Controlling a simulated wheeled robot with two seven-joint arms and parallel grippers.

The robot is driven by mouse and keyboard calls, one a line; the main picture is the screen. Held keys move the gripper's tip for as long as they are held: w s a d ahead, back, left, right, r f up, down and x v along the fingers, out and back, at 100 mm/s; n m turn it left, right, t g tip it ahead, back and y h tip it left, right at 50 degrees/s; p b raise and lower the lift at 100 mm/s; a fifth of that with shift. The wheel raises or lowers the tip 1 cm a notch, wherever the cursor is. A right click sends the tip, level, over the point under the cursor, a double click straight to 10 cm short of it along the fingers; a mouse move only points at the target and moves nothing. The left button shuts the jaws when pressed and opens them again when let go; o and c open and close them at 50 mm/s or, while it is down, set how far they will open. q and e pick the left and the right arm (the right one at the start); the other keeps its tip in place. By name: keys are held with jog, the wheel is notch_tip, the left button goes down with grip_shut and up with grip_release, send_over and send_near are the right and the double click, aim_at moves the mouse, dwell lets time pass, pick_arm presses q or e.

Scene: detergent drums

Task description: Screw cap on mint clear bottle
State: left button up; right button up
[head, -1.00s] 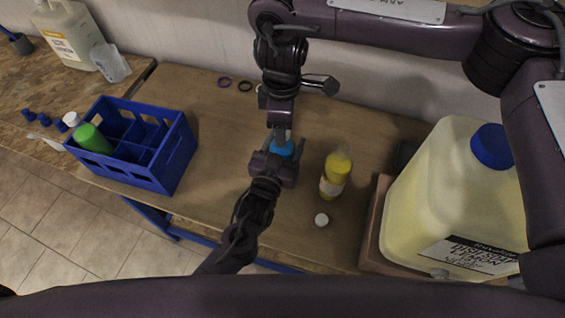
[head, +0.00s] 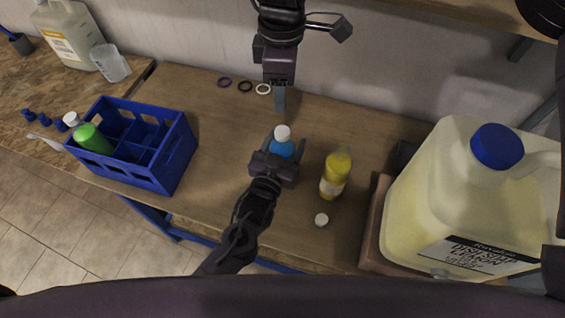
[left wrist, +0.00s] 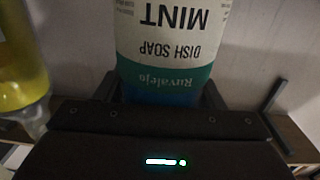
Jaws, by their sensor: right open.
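The mint bottle (head: 281,149) stands upright on the table, with blue showing below a white cap (head: 282,132) on its top. I cannot tell how tight the cap is. In the left wrist view its MINT DISH SOAP label (left wrist: 170,50) appears upside down. My left gripper (head: 283,150) has its fingers on both sides of the bottle, shut on its body. My right gripper (head: 280,100) points down, open and empty, above and behind the bottle, apart from the cap. Its fingers overlap in this view.
A yellow bottle (head: 335,177) stands right of the mint bottle, with a loose white cap (head: 321,219) in front. A blue crate (head: 170,160) holding a green bottle (head: 91,139) is at left. A large jug (head: 430,200) is at right. Three rings (head: 245,86) lie at the back.

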pick_arm(q)
jog(key=o, duration=0.4)
jog(key=b+v, duration=0.2)
jog(key=v, duration=0.6)
jog(key=shift+c, duration=0.2)
notch_tip(320, 180, up, 8)
jog(key=s+p, duration=0.2)
jog(key=p, duration=0.6)
jog(key=shift+s+a+p, duration=0.35)
jog(key=shift+a, duration=0.15)
